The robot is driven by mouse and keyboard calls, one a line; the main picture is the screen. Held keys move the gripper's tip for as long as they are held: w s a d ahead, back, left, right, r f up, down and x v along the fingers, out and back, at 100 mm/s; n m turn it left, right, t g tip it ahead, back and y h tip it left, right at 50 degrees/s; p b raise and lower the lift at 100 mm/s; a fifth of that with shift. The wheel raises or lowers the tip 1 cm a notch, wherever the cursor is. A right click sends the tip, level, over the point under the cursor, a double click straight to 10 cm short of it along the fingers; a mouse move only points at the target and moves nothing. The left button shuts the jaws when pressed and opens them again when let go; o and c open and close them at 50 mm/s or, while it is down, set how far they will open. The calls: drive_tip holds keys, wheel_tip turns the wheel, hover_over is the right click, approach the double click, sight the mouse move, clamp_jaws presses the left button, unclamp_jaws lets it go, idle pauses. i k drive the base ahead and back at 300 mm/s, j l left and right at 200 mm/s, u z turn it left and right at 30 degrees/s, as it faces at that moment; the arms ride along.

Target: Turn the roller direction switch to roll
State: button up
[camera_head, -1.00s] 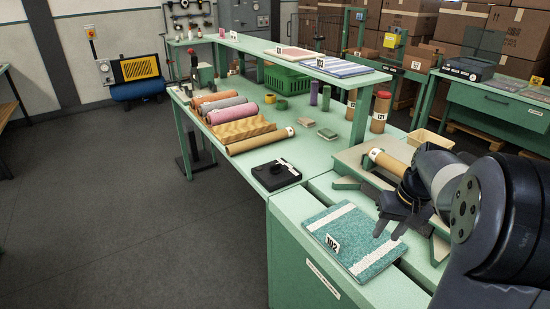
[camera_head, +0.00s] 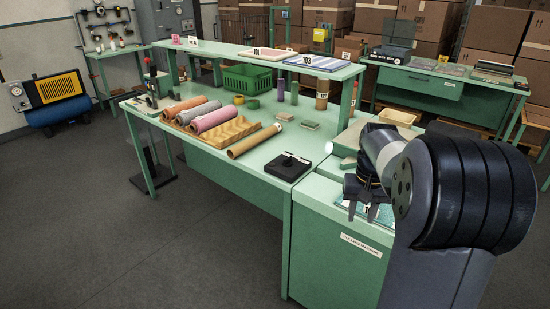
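No part in view can be surely told as the roller direction switch. A flat black box with a small raised part on top (camera_head: 288,167) lies on the green table near its front right corner; I cannot tell whether it is a switch. My gripper (camera_head: 361,214) hangs to the right of this box, fingers pointing down and apart, with nothing seen between them. It is above the lower green cabinet top. A teal mat (camera_head: 384,216) there is mostly hidden behind my gripper and arm. My arm also hides much of the cabinet top's right side.
Several rolls, one of them tan (camera_head: 252,143), lie on the green table (camera_head: 215,152) left of the black box. A raised shelf (camera_head: 235,50) carries sample mats. A green basket (camera_head: 246,78) stands beneath it. A blue compressor (camera_head: 57,112) stands far left. The floor in front is clear.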

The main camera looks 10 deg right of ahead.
sight(287, 163)
drive_tip(key=i+j+z, duration=0.15)
drive_tip(key=j, duration=0.25)
drive_tip(key=i+j+z, duration=0.15)
drive_tip(key=j, duration=0.2)
drive_tip(key=i+j+z, duration=0.15)
drive_tip(key=j, duration=0.3)
drive_tip(key=i+j+z, duration=0.15)
drive_tip(key=j, duration=0.25)
drive_tip(key=i+j+z, duration=0.1)
drive_tip(key=j, duration=0.35)
drive_tip(key=i+j+z, duration=0.15)
drive_tip(key=i, duration=0.35)
drive_tip(key=i+j+z, duration=0.15)
drive_tip(key=i+j, duration=0.2)
drive_tip(key=i, duration=0.1)
